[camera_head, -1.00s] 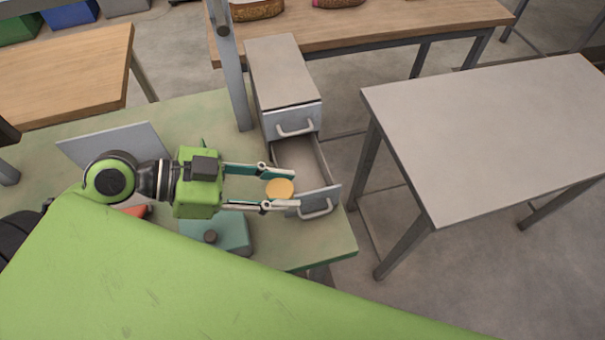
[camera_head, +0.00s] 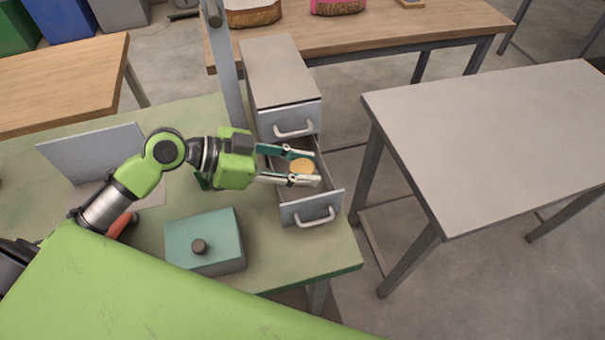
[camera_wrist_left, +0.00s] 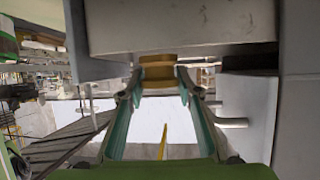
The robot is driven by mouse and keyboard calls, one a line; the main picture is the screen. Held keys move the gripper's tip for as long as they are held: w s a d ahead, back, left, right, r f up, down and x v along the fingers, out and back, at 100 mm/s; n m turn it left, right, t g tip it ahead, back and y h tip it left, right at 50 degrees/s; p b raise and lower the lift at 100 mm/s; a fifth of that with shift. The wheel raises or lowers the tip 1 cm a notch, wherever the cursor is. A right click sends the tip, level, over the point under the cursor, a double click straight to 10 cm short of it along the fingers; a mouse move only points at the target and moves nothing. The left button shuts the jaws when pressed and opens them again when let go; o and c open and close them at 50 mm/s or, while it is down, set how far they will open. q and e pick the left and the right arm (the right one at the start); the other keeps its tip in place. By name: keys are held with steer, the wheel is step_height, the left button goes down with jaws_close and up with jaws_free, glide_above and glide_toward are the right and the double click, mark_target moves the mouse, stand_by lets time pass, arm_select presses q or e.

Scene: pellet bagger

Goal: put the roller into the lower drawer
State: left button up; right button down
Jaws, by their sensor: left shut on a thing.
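The roller (camera_head: 302,166) is a small yellow-orange round piece, held between the fingertips of my left gripper (camera_head: 303,167). In the left wrist view the roller (camera_wrist_left: 157,68) sits between the two fingertips. The lower drawer (camera_head: 308,211) of the small grey cabinet (camera_head: 283,75) is pulled open, with its front and handle toward the near side. My left gripper and the roller are over the open drawer in the head view; how high above its floor I cannot tell. The upper drawer (camera_head: 291,120) is shut. My right gripper is not in view.
A teal box with a dark knob (camera_head: 205,240) stands on the green table (camera_head: 300,262), left of the drawer. A grey upright post (camera_head: 226,75) stands beside the cabinet. A bare grey table (camera_head: 490,140) is at the right, across a gap.

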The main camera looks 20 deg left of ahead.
arm_select(q)
steer(key=f, duration=0.3)
steer(key=shift+w+f+p, duration=0.2)
steer(key=shift+f+p, duration=0.05)
steer(key=shift+p, duration=0.1)
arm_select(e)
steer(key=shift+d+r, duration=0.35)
arm_select(q)
steer(key=shift+f, duration=0.1)
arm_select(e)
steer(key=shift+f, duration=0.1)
arm_select(q)
steer(key=shift+f+b, duration=0.55)
steer(key=shift+b, duration=0.1)
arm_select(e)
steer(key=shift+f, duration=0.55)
arm_select(q)
steer(key=o, duration=1.2)
steer(key=shift+s+f, duration=0.1)
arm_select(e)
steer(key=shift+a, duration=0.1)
arm_select(q)
steer(key=shift+r+p, duration=0.65)
steer(key=b+v, duration=0.2)
steer(key=v, duration=1)
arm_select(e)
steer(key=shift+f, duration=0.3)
